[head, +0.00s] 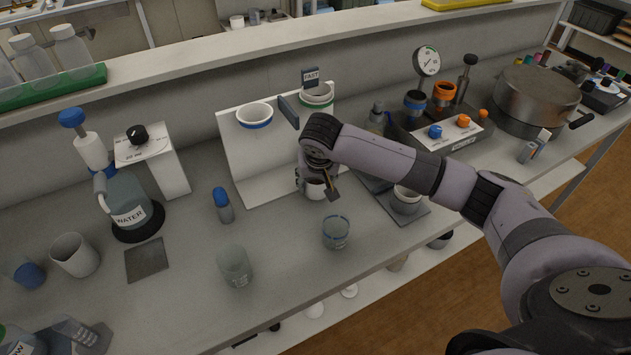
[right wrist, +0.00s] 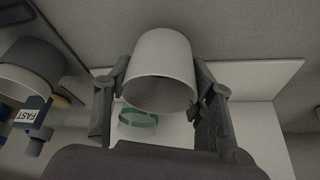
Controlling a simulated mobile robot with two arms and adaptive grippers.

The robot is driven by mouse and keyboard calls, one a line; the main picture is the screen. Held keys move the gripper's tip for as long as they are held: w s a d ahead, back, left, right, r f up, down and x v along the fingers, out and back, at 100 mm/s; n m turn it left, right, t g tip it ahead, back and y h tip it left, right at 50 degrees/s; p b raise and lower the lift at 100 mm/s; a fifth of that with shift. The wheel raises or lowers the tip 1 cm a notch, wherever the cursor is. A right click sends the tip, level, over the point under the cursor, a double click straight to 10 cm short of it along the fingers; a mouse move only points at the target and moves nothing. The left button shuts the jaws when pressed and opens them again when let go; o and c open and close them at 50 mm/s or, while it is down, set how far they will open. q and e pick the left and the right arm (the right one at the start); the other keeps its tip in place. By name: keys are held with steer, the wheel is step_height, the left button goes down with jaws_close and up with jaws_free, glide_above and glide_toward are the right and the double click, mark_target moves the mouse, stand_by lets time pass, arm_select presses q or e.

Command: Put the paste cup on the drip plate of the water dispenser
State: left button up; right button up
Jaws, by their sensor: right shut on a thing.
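A white cup (head: 315,190), which I take to be the paste cup, is between the fingers of my right gripper (head: 319,183) in front of the white funnel stand. In the right wrist view the cup (right wrist: 160,65) sits between both fingers of the gripper (right wrist: 160,100), its open rim toward the camera. My arm and gripper partly hide it in the head view; its contents are not visible. The water dispenser (head: 128,210), a jug labelled WATER, stands at the left. A dark square plate (head: 147,260), apparently its drip plate, lies in front, bare. My left gripper is not in view.
Between cup and plate stand a blue-capped bottle (head: 223,206) and a clear beaker (head: 235,267). A blue-rimmed glass (head: 336,232) stands near the front edge. A white cup (head: 75,255) is left of the plate. The funnel stand (head: 240,160) rises behind.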

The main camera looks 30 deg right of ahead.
steer(key=shift+x, duration=0.8)
steer(key=shift+s+a+f, duration=0.15)
steer(key=o, duration=1.2)
